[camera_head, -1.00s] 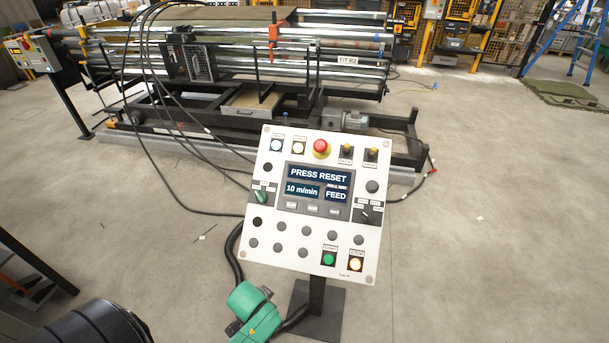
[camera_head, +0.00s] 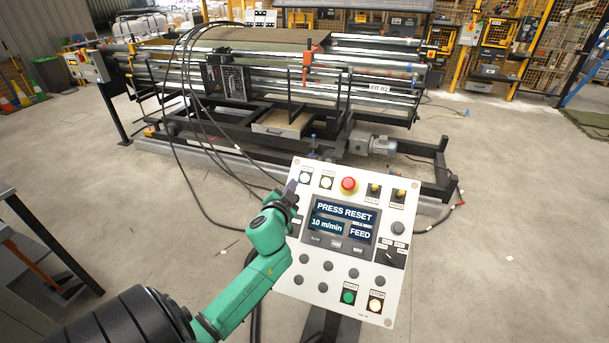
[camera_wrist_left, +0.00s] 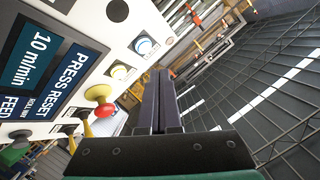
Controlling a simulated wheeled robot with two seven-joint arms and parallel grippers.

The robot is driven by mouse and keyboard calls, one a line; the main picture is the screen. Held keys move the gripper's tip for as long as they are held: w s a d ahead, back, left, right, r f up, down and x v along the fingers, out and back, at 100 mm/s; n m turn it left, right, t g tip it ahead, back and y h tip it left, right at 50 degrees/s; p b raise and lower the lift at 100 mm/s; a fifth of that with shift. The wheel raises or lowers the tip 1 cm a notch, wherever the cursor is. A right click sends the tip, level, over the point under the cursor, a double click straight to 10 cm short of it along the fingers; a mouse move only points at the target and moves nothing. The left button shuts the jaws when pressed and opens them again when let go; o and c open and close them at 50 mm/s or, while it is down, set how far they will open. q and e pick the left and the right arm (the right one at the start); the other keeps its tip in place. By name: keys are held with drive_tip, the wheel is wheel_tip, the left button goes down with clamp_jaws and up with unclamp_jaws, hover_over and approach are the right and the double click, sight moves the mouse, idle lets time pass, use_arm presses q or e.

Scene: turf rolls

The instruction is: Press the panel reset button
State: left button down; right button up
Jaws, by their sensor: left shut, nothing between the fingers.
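The white control panel (camera_head: 345,270) stands tilted on a dark post. Its screen (camera_head: 345,222) reads PRESS RESET. A pale blue-lit button (camera_head: 305,177) is at its top left, beside a pale yellow-lit button (camera_head: 326,182) and a red mushroom button (camera_head: 348,185). The small button labels are too blurred to read. My left gripper (camera_head: 291,187) is shut and empty at the panel's upper left edge, just left of the blue-lit button. In the left wrist view the shut fingers (camera_wrist_left: 159,74) point past the blue-lit button (camera_wrist_left: 145,45); they look apart from it. My right gripper is out of view.
A large roller machine (camera_head: 290,90) stands behind the panel, with black cables (camera_head: 180,150) hanging at its left. My left forearm covers the panel's left side, including a selector knob. Open concrete floor (camera_head: 510,220) lies to the right.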

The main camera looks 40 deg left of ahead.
sight(300, 178)
use_arm(q)
drive_tip(key=shift+m+t, duration=0.4)
drive_tip(key=shift+t, duration=0.3)
drive_tip(key=r, duration=0.1)
drive_tip(key=w+r, duration=0.1)
drive_tip(key=r, duration=0.2)
drive_tip(key=shift+w+a+r, duration=0.15)
drive_tip(key=shift+a+r, duration=0.05)
drive_tip(key=shift+a, duration=0.1)
drive_tip(key=w+f+b, duration=0.1)
drive_tip(key=f+b, duration=0.1)
drive_tip(key=w+a+f+b, duration=0.1)
drive_tip(key=w+f+b, duration=0.1)
drive_tip(key=b, duration=0.1)
drive_tip(key=w+f+b, duration=0.2)
drive_tip(key=f, duration=0.1)
drive_tip(key=shift+a, duration=0.35)
drive_tip(key=shift+w, duration=0.2)
drive_tip(key=shift+r, duration=0.1)
idle(0.4)
